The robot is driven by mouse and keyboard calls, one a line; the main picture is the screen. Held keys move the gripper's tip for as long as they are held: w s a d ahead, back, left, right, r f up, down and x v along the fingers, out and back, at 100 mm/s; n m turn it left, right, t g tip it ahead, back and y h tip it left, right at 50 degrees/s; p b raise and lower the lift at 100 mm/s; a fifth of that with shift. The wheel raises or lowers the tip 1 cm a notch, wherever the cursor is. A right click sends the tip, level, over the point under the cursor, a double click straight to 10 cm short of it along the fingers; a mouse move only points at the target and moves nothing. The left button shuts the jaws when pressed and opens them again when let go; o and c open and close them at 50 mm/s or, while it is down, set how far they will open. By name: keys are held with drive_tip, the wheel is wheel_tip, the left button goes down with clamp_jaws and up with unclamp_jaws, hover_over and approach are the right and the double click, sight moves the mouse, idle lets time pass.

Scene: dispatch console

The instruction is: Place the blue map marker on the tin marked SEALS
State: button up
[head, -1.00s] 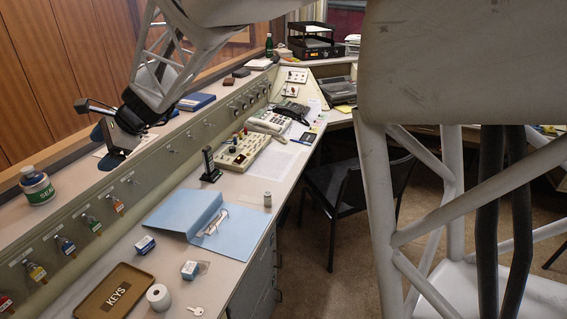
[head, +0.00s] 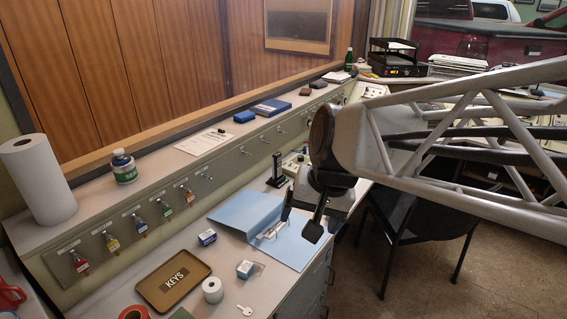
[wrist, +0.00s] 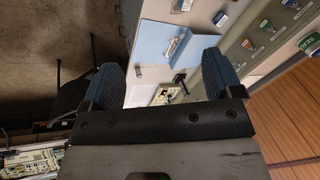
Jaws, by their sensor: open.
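A pale round tin (head: 125,175) with a green label stands upright on the raised ledge at the left. Its lettering is too small to read surely as SEALS. A dark blue piece (head: 119,157) sits on top of it; I cannot tell whether this is the blue map marker or a lid. The green label (wrist: 310,42) shows at the right edge of the wrist view. My gripper (head: 300,218) is open and empty over the desk near the blue folder, well right of the tin. Its separated fingers (wrist: 162,75) show nothing between them.
A paper roll (head: 39,180) stands left of the tin. Key tags hang below the ledge. The desk holds a blue folder (head: 246,211), small blue-white boxes (head: 245,269), a KEYS tray (head: 150,291) and a black stand (head: 276,170). A small blue block (head: 244,117) lies on the ledge.

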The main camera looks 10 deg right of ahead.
drive_tip(key=s+d+f+n+h, duration=0.2)
drive_tip(key=s+d, duration=0.4)
drive_tip(key=s, duration=0.2)
drive_tip(key=shift+s+f+n+h, duration=0.25)
drive_tip(key=shift+f+n+h, duration=0.05)
drive_tip(key=shift+f+n, duration=0.1)
